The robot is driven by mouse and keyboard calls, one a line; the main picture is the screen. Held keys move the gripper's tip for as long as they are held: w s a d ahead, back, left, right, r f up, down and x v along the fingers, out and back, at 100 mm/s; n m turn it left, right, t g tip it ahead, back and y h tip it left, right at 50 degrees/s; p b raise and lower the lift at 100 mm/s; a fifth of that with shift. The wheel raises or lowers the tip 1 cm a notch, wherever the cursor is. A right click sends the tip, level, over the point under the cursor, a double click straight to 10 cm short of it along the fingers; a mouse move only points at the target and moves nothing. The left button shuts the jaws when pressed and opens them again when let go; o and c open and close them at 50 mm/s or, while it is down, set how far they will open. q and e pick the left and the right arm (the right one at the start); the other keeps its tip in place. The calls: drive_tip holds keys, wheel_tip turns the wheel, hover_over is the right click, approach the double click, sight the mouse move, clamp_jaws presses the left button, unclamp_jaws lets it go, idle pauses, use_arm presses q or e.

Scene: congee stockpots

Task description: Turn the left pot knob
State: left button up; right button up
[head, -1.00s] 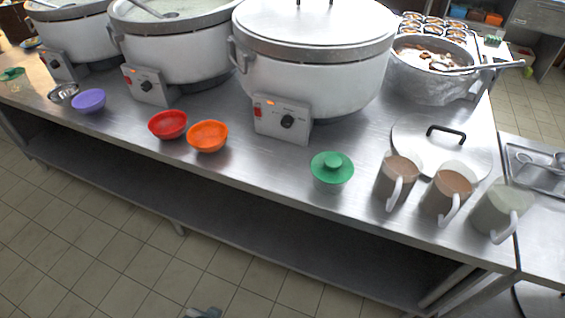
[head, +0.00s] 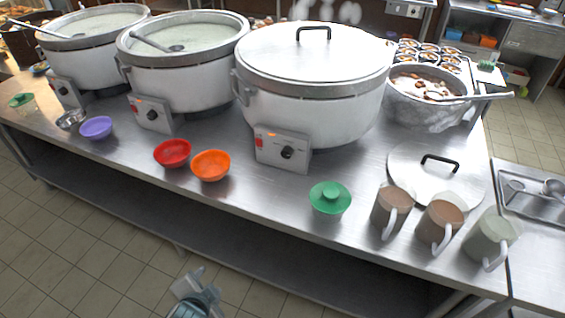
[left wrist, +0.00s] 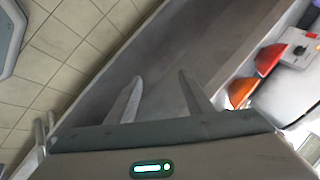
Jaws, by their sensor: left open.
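The left pot (head: 95,50) stands at the far left of the steel counter, open and full of pale congee. Its control box (head: 66,92) is on its front, with a small dark knob (head: 63,90) too small to read its angle. My left gripper (head: 199,279) is low at the bottom of the head view, in front of the counter and well away from that knob. In the left wrist view its two fingers (left wrist: 161,84) are apart with nothing between them. My right gripper is not in view.
The middle pot (head: 180,80) and lidded right pot (head: 310,100) have similar boxes. Floor before the counter is clear.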

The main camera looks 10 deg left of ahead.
sight(285, 155)
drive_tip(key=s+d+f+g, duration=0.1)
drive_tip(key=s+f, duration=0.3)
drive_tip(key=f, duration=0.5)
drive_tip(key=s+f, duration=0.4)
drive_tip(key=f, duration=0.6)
use_arm(q)
drive_tip(key=w+d+r+m+t+h, duration=0.2)
drive_tip(key=w+d+r+m+t, duration=0.1)
drive_tip(key=w+m, duration=0.4)
drive_tip(key=w+d+r+m+t+h, duration=0.3)
drive_tip(key=w+m, duration=0.4)
drive_tip(key=m, duration=0.5)
drive_tip(key=w+d+r+m+t+h, duration=0.2)
drive_tip(key=w+d+r+m+t, duration=0.1)
drive_tip(key=w+m, duration=0.4)
drive_tip(key=r+m, duration=0.1)
drive_tip(key=m, duration=0.1)
drive_tip(key=shift+d+r+m+h, duration=0.25)
drive_tip(key=shift+m+h, duration=0.05)
drive_tip(key=shift+m, duration=0.1)
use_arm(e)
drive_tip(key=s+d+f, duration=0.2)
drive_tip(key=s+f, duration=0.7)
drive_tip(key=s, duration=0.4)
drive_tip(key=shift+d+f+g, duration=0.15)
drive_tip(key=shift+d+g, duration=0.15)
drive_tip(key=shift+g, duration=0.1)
use_arm(q)
drive_tip(key=shift+w, duration=0.1)
